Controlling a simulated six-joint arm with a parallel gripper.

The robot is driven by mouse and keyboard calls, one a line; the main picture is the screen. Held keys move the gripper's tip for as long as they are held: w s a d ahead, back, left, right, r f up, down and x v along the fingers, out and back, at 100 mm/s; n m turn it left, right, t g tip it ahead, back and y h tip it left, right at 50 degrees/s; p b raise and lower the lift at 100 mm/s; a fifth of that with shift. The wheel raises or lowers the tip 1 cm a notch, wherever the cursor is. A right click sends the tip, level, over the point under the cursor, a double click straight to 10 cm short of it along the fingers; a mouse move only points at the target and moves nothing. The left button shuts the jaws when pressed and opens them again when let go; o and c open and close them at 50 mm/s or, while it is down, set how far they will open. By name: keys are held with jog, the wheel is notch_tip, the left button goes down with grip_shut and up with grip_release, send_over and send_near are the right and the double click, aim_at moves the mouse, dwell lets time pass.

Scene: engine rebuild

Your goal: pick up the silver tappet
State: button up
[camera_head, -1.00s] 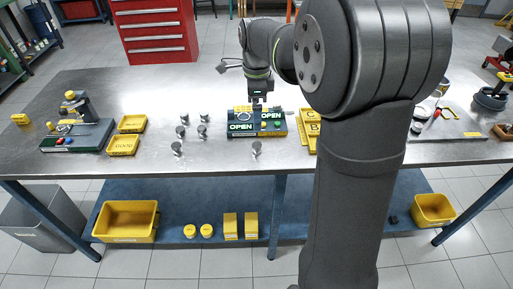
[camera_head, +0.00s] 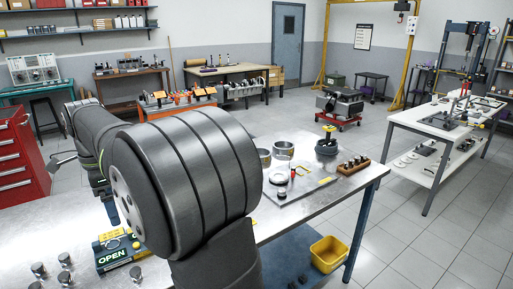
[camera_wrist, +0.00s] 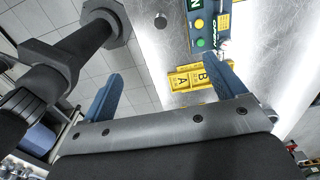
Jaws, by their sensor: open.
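Several small silver tappets (camera_head: 64,259) stand upright on the steel bench at the lower left of the head view, beside a fixture (camera_head: 120,254) labelled OPEN. In the wrist view a small silver cylinder, apparently a tappet (camera_wrist: 160,20), shows at the top, beyond my fingers and apart from them. My gripper (camera_wrist: 163,88) is open, with blue fingers spread wide and nothing between them.
Yellow trays marked A and B (camera_wrist: 190,78) lie on the bench past my fingers. At the bench's right are metal cups (camera_head: 284,150), a tray of parts (camera_head: 300,187) and a wooden rack (camera_head: 353,165). A yellow bin (camera_head: 329,254) sits on the lower shelf.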

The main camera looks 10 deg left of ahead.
jog(key=c, duration=0.6)
jog(key=shift+c, duration=0.2)
jog(key=m, duration=0.6)
send_over(136, 270)
jog(key=f, duration=1.8)
jog(key=shift+s+a, duration=0.15)
jog(key=shift+a, duration=0.1)
jog(key=shift+d+f, duration=0.2)
jog(key=shift+f, duration=2.45)
